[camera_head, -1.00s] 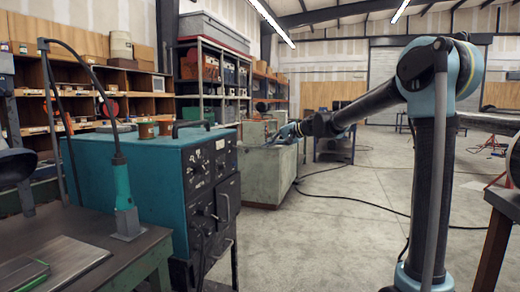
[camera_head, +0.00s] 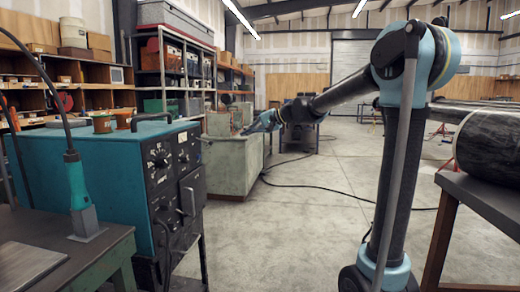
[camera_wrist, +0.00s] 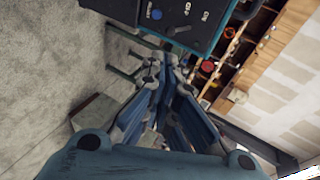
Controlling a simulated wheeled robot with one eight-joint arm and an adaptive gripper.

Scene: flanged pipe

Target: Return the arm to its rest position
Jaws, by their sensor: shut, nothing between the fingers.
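My arm rises at the right of the head view and bends at a blue elbow (camera_head: 415,60). Its dark forearm (camera_head: 345,88) reaches left and away, sloping slightly down. My gripper (camera_head: 256,125) is small at its far end, in the air in front of the grey-green cabinet. In the wrist view my gripper's blue fingers (camera_wrist: 163,60) come together at the tips, shut with nothing between them. A dark cylindrical pipe (camera_head: 492,145) lies on a table at the right edge, well away from my gripper and partly cut off by the frame.
A teal equipment box (camera_head: 95,165) with a black control panel stands at the left, beside a workbench (camera_head: 105,245). A grey-green cabinet (camera_head: 232,162) stands behind it. The table (camera_head: 490,195) under the pipe is close on the right. The concrete floor (camera_head: 300,230) between is clear except for cables.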

